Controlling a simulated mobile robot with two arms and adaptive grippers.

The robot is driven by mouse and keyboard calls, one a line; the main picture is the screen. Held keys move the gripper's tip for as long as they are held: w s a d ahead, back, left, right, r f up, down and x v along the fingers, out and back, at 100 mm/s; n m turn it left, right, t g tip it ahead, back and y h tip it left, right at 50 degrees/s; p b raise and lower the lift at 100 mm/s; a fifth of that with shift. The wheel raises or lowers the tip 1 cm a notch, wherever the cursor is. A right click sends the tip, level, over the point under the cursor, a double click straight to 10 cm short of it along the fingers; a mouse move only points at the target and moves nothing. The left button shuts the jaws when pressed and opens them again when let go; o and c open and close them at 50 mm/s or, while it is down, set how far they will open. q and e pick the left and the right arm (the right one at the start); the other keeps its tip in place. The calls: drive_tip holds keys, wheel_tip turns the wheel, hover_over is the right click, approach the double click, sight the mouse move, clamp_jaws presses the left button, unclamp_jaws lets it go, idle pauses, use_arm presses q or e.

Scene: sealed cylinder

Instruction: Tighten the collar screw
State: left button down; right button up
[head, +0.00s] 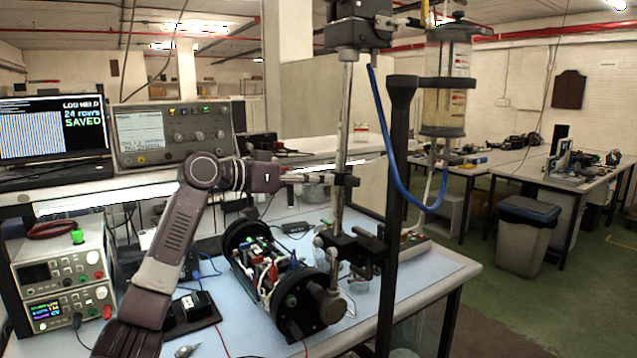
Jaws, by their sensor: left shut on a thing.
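A dark collar (346,181) is clamped around the upright metal post (347,120) in the middle of the head view. My left arm comes up from the lower left and bends to the right. My left gripper (287,178) is at the left side of the collar, level with it. It is shut on the collar screw, which points left from the collar. The screw's head is mostly hidden between the fingers, and its thread cannot be seen. My right gripper is not in view.
A blue hose (391,160) hangs right of the post, near a dark upright (398,210) and a clear reservoir (445,85). Instruments (62,275) stand left. The mat's front (240,335) has some free room.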

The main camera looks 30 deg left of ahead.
use_arm(q)
drive_tip(key=shift+f+m+b, duration=0.2)
drive_tip(key=shift+m+b, duration=0.15)
drive_tip(key=shift+m, duration=1.35)
drive_tip(key=shift+s, duration=0.1)
drive_tip(key=c, duration=2.2)
unclamp_jaws()
drive_tip(key=o, duration=0.5)
drive_tip(key=shift+s+a+r, duration=0.15)
drive_tip(key=shift+s+r, duration=0.05)
drive_tip(key=shift+s, duration=0.05)
drive_tip(key=shift+c, duration=0.2)
drive_tip(key=shift+w, duration=0.1)
drive_tip(key=v, duration=1.2)
